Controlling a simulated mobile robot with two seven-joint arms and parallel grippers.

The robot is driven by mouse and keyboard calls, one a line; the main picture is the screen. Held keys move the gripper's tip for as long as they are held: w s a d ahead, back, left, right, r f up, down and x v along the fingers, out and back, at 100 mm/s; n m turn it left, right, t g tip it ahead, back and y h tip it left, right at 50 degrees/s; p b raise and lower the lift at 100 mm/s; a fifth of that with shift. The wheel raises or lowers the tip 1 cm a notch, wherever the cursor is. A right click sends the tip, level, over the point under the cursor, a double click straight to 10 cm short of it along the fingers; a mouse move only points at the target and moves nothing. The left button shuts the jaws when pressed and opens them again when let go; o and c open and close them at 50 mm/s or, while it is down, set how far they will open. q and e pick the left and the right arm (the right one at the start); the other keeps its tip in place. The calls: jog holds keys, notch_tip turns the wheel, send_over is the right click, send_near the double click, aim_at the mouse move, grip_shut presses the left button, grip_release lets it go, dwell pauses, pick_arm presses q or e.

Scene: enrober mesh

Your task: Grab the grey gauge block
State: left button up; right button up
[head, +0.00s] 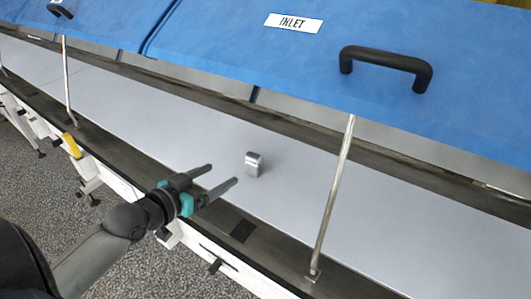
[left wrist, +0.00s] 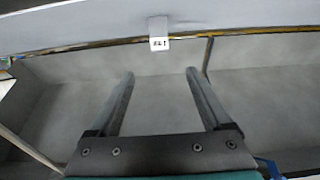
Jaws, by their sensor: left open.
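The grey gauge block (head: 253,163) stands upright on the pale grey bed (head: 330,215) inside the machine. My left gripper (head: 223,174) is open and empty, to the left of the block in the head view. Its fingers point towards the block, and a gap shows between the fingertips and it. In the left wrist view a small grey block (left wrist: 157,26) with a white marked face shows beyond the two spread fingers (left wrist: 160,72), roughly centred between them; it appears to be the gauge block. My right gripper is not in view.
A blue lid marked INLET (head: 293,22), with a black handle (head: 388,63), is raised above the bed. A thin metal strut (head: 334,190) stands right of the block. A dark front rail (head: 258,238) edges the bed. The bed around the block is clear.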

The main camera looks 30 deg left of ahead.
aim_at(250, 158)
pick_arm(q)
jog(key=shift+x, duration=1.9)
jog(key=b+x, duration=0.1)
jog(key=x, duration=0.4)
jog(key=shift+b+x, duration=0.45)
jog(key=shift+x, duration=2.7)
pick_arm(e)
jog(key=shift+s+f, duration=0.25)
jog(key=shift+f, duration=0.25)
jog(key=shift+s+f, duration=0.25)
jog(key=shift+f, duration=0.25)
pick_arm(q)
jog(key=shift+f, duration=0.15)
jog(key=shift+c, duration=0.4)
grip_shut()
